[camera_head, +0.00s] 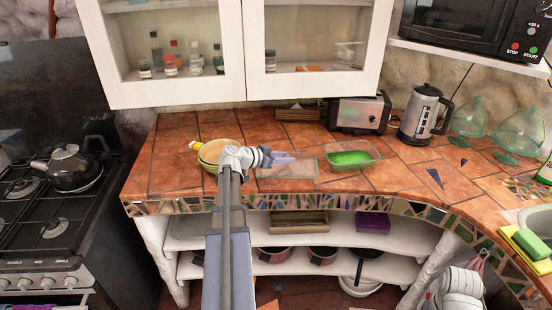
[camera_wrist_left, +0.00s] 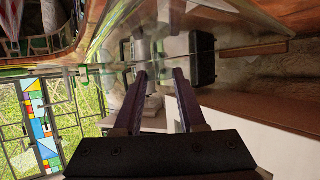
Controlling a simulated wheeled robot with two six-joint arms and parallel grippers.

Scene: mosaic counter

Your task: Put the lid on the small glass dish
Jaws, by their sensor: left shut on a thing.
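The small glass dish (camera_head: 372,163) is clear, has green contents and stands on the tiled counter right of my left gripper (camera_head: 284,156). The lid (camera_head: 288,171) is a flat, clear rectangle at the fingers, left of the dish and apart from it. My left gripper is shut on the lid; in the left wrist view, clear glass (camera_wrist_left: 150,35) spans beyond the dark fingers (camera_wrist_left: 160,74). The exact grip point is hard to see through the glass. My right gripper is not in view.
A yellowish bowl (camera_head: 212,153) stands left of my gripper. A toaster (camera_head: 358,113), a kettle (camera_head: 424,115) and green glass domes (camera_head: 520,132) stand behind and right. A white cabinet (camera_head: 175,92) hangs above. Counter right of the dish is mostly clear.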

